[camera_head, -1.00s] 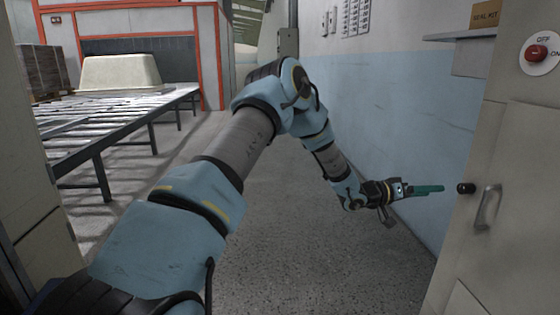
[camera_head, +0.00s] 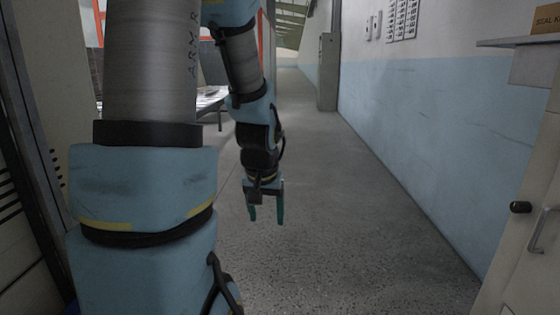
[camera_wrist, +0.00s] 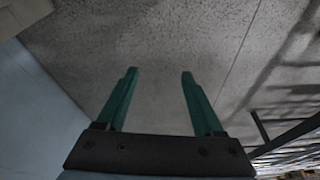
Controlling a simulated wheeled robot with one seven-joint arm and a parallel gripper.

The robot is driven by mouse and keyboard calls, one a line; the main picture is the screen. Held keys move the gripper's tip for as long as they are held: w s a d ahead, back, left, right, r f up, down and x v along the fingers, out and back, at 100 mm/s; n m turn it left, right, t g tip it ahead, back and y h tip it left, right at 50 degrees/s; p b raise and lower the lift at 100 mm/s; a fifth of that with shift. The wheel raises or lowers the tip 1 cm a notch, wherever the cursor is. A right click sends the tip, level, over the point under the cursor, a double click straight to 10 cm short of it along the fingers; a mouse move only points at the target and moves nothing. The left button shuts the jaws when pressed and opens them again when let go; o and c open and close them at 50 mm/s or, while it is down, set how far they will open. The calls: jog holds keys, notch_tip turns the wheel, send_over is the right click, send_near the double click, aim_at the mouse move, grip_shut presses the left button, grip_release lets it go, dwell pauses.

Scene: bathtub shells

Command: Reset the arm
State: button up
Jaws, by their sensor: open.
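My gripper (camera_head: 266,214) hangs down from my arm near the middle of the head view, over the bare grey floor. Its two green fingers point downward, stand apart, and hold nothing. In the wrist view my gripper (camera_wrist: 158,88) also shows open, with only speckled floor between the fingers. My upper arm fills the left of the head view and hides much behind it.
The grey floor (camera_head: 350,230) is clear ahead. A blue-and-white wall (camera_head: 420,130) runs along the right. At the right edge are a cabinet with a black knob (camera_head: 521,207) and a handle (camera_head: 541,229), and a shelf (camera_head: 520,43) above. A slatted roller table (camera_head: 210,98) is partly hidden at left.

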jog(key=s+a+n+g, duration=0.1)
jog(key=s+a+g, duration=0.1)
jog(key=s+a, duration=0.35)
notch_tip(320, 180, up, 13)
jog(key=s+d+p, duration=0.1)
jog(key=d+p, duration=0.1)
jog(key=p, duration=1)
jog(key=shift+s+p, duration=0.3)
jog(key=shift+p, duration=0.05)
